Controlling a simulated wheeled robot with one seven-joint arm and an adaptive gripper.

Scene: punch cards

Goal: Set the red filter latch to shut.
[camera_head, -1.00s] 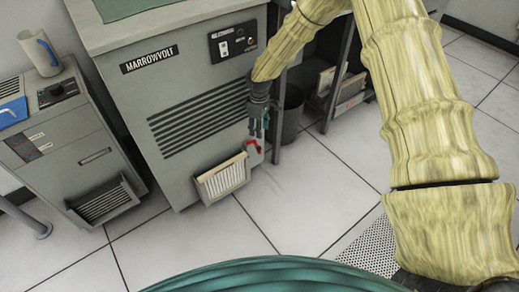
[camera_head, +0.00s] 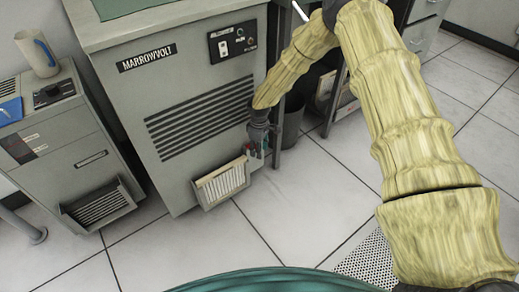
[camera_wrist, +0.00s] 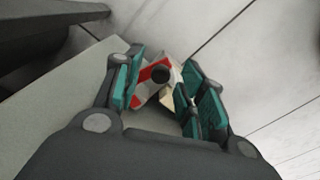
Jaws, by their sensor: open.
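The red filter latch (camera_wrist: 157,72) shows in the wrist view between my gripper's fingers, with a dark round knob at its middle and pale parts beside it. My gripper (camera_wrist: 158,95) is open, with a teal-padded finger on each side of the latch. I cannot tell whether either finger touches it. In the head view my gripper (camera_head: 256,154) is low at the front right corner of the grey MARROWVOLT cabinet (camera_head: 120,100), just right of the pleated filter (camera_head: 221,184). There the fingers hide most of the latch.
A smaller grey machine (camera_head: 85,165) with a beige mug (camera_head: 38,56) on top stands at the left. A dark bin (camera_head: 292,120) and a table leg stand just behind my gripper. The tiled floor (camera_head: 300,200) in front of the cabinet is clear.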

